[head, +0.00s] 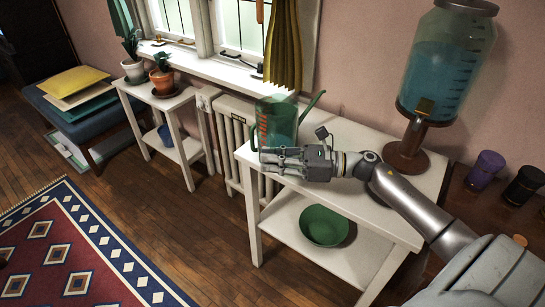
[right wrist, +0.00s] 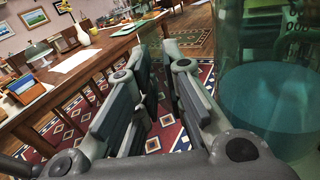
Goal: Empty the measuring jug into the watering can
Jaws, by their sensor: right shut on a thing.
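The green watering can (head: 288,120) stands near the left end of the white side table, its spout pointing up to the right. A clear measuring jug (head: 263,122) with red marks overlaps it in the head view, so the gap between them is hard to judge. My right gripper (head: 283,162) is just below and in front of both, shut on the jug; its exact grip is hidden. In the right wrist view the jug (right wrist: 268,105) fills the right side, close beside the fingers, with teal liquid inside. My left gripper is not in view.
The white side table (head: 375,220) has a green bowl (head: 324,226) on its lower shelf. A large dispenser of blue liquid (head: 440,75) stands at its right end. Purple (head: 486,169) and black (head: 525,185) jars are farther right. A yellow curtain (head: 284,50) hangs behind the can.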

